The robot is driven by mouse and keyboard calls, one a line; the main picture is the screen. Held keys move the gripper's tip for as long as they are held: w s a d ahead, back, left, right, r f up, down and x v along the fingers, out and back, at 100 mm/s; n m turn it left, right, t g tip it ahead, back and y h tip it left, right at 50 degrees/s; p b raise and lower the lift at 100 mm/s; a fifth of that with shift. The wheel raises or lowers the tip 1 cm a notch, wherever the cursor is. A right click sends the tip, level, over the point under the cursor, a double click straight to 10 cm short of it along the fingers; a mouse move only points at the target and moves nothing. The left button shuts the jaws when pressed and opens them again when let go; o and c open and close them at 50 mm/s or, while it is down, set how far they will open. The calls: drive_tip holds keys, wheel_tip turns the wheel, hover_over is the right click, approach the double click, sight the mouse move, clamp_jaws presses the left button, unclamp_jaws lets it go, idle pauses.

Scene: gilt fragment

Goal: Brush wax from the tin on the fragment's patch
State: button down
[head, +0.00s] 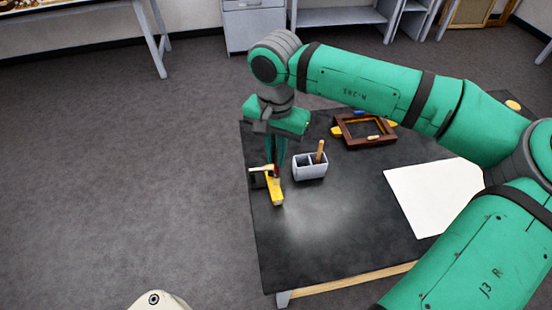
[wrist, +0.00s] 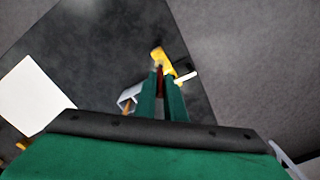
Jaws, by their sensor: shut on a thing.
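My gripper (head: 276,171) points down over the left part of the black table and is shut on a slim dark red thing (wrist: 160,80). I cannot tell whether that is a brush. Just beyond the fingertips are a yellow block-like thing (head: 275,191) and a short pale bar (head: 261,168). They also show in the wrist view as yellow (wrist: 158,55) and pale (wrist: 187,76) pieces; whether they touch the held thing is unclear. The fragment appears to be the brown frame (head: 350,138) with yellow pieces at its corners. A small tan piece (head: 374,137) lies at its front edge. No tin is clearly recognisable.
A grey two-part holder (head: 310,172) with a wooden-handled tool (head: 320,150) stands close right of my gripper. A white sheet (head: 433,193) lies at the right. The black table's (head: 330,235) front is clear.

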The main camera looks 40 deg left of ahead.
drive_tip(key=shift+a+r, duration=0.1)
drive_tip(key=shift+r, duration=0.3)
drive_tip(key=shift+s+r, duration=0.1)
drive_tip(key=shift+r, duration=1.45)
drive_tip(key=shift+f, duration=0.1)
